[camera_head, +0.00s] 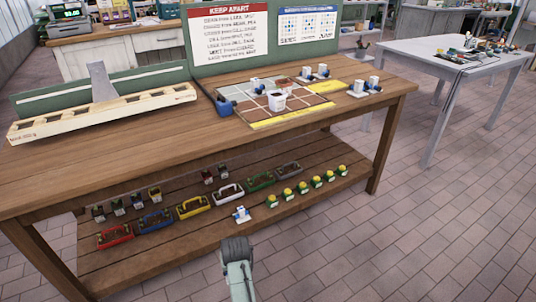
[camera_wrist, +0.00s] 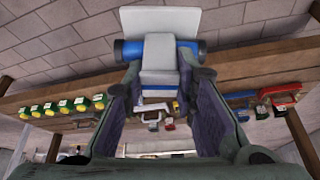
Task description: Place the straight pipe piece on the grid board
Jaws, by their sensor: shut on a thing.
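My gripper (camera_wrist: 160,90) is shut on a white-and-blue piece (camera_wrist: 159,58), with a blue cylinder lying crosswise, a white block and a white plate. I take it to be the straight pipe piece. In the head view the piece (camera_head: 241,214) shows just past the end of my arm, in front of the lower shelf; the fingertips are hard to make out there. The grid board (camera_head: 316,104) lies on the wooden tabletop, above and beyond my gripper. It has brown and pale squares and yellow strips. A white cup-like container (camera_head: 277,101) stands on it.
The lower shelf (camera_head: 180,262) holds coloured trays (camera_head: 194,207) and a row of green-and-yellow items (camera_head: 302,188). Other white-and-blue pieces (camera_head: 365,87) stand at and beside the board's right side. A long slotted wooden rack (camera_head: 100,113) is on the table's left. The tabletop's front strip is bare.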

